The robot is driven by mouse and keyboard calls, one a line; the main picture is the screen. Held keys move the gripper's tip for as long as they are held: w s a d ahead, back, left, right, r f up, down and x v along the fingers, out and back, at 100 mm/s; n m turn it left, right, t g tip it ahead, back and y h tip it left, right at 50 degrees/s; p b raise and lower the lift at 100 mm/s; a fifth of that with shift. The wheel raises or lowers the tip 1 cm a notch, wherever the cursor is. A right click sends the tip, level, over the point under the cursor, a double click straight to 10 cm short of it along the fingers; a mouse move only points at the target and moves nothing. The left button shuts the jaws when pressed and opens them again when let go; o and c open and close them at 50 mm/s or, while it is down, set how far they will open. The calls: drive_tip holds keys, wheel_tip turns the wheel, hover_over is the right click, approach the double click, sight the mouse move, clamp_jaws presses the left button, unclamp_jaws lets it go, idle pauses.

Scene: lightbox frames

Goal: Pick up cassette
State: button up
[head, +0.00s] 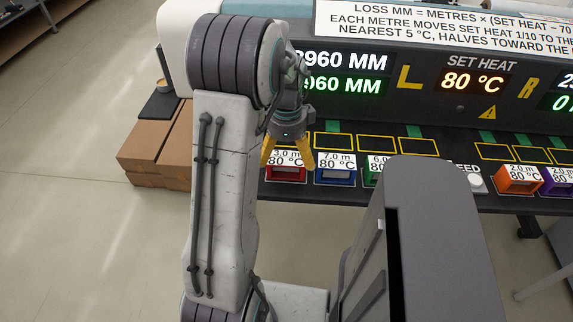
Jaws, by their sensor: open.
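Several small labelled cassettes stand in a row along the front of the machine's dark shelf. A red cassette (287,174) reads 3.0 m, 80 °C, its label partly covered by my gripper. A blue one (335,176) reads 7.0 m, 80 °C. A green one (372,178) reads 6.0 m and is partly hidden by my own body. An orange one (518,180) reads 2.0 m, 80 °C, and a purple one (556,183) stands at the right edge. My gripper (287,163), with yellow fingers, is open above the red cassette, fingers spread at its label; contact cannot be told.
The machine's display panel (420,85) rises behind the shelf. Yellow-outlined empty spots (376,143) lie behind the cassettes. A pale round button (477,183) sits right of centre. Brown boxes (150,150) stand at left. The floor (90,230) at left is clear.

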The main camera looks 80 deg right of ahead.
sight(286, 161)
drive_tip(key=shift+w+f, duration=0.1)
drive_tip(key=shift+f, duration=2.35)
drive_tip(key=c, duration=1.2)
